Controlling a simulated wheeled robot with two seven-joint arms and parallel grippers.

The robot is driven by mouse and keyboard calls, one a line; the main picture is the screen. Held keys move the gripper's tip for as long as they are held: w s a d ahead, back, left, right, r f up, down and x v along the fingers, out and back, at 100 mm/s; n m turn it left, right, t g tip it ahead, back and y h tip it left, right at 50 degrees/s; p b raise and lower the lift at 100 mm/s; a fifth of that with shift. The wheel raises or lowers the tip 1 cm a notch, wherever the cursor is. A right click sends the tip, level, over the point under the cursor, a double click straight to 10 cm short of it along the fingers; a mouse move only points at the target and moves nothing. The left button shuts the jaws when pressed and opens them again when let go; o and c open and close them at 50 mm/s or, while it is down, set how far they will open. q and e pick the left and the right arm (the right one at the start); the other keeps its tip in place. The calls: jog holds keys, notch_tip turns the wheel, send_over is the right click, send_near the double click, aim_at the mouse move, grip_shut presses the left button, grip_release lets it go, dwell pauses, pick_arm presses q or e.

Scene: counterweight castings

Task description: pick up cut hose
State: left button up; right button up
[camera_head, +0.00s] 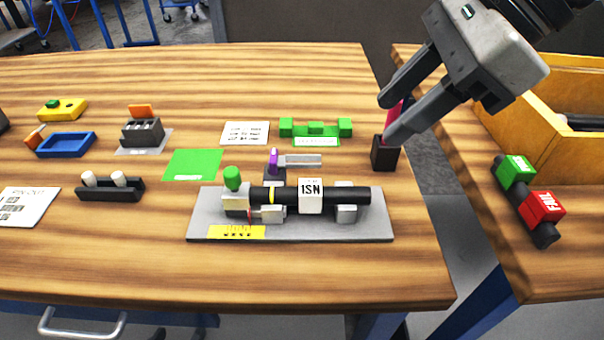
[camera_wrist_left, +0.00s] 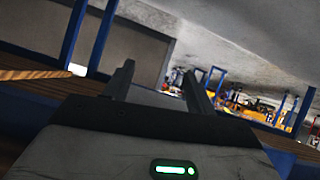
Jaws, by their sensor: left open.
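A black hose (camera_head: 334,196) with a yellow band and a white "1SN" tag (camera_head: 310,195) lies across a grey fixture plate (camera_head: 370,228) on the near side of the table. It is the likely cut hose. My right gripper (camera_head: 388,121) comes in from the upper right, well clear of this hose. Its fingers are apart, beside a dark red upright piece (camera_head: 396,112) over a small black block (camera_head: 384,155); I cannot tell whether they grip it. My left gripper (camera_wrist_left: 158,82) is open and empty in the left wrist view, and out of the head view.
A purple and grey tool (camera_head: 300,161) stands behind the plate. A green bracket (camera_head: 316,128), green mat (camera_head: 193,165) and blue tray (camera_head: 66,145) lie further back. Green and red "FAIL" blocks (camera_head: 542,207) and a yellow bin (camera_head: 520,135) are on the right table, across a gap.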

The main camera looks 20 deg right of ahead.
aim_at(312, 188)
jog(key=x, duration=1.5)
jog(key=shift+a+f, duration=0.15)
jog(key=shift+f, duration=0.05)
jog(key=shift+c, duration=0.2)
jog(key=c, duration=0.5)
